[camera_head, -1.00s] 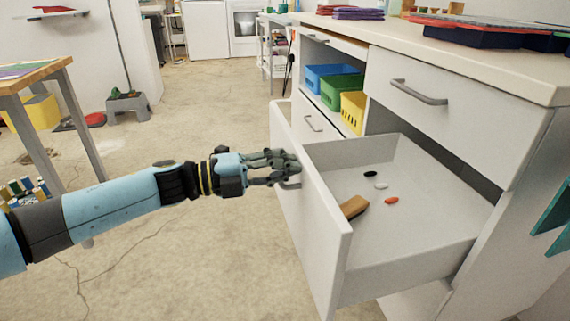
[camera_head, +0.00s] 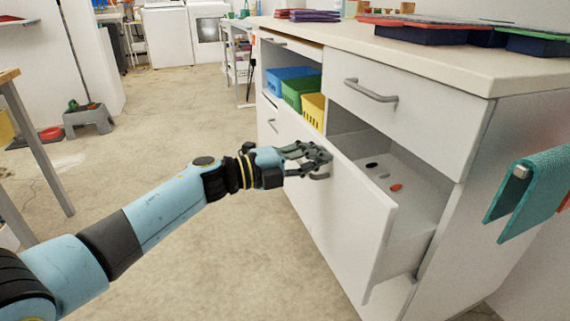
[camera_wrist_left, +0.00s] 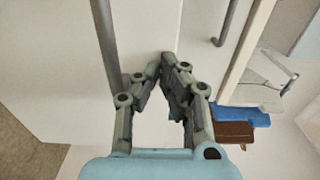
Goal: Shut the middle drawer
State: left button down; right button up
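The middle drawer (camera_head: 330,195) of the white cabinet is partly open, its tall front standing out from the cabinet body. A dark item and an orange item (camera_head: 396,187) lie inside it; the near-left part of its inside is hidden by the front. My left gripper (camera_head: 326,160) is at the drawer front, by its grey handle (camera_head: 320,176), which the fingers partly cover. In the left wrist view the fingertips (camera_wrist_left: 162,66) come together in front of the white panel, with the handle bar (camera_wrist_left: 106,40) beside one finger. My right gripper is out of view.
The closed top drawer (camera_head: 400,105) with its handle is just above. Blue, green and yellow bins (camera_head: 313,110) stand on a shelf to the left. A teal towel (camera_head: 535,190) hangs at the right side. Open floor (camera_head: 200,270) lies left of the drawer.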

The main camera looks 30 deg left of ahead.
pick_arm(q)
jog(key=b+x, duration=0.2)
jog(key=x, duration=1.2)
jog(key=shift+w, duration=0.15)
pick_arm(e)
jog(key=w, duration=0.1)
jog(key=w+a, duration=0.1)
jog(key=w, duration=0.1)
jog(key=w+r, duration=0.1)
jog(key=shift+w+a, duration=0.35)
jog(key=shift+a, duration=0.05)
pick_arm(q)
jog(key=shift+r, duration=0.15)
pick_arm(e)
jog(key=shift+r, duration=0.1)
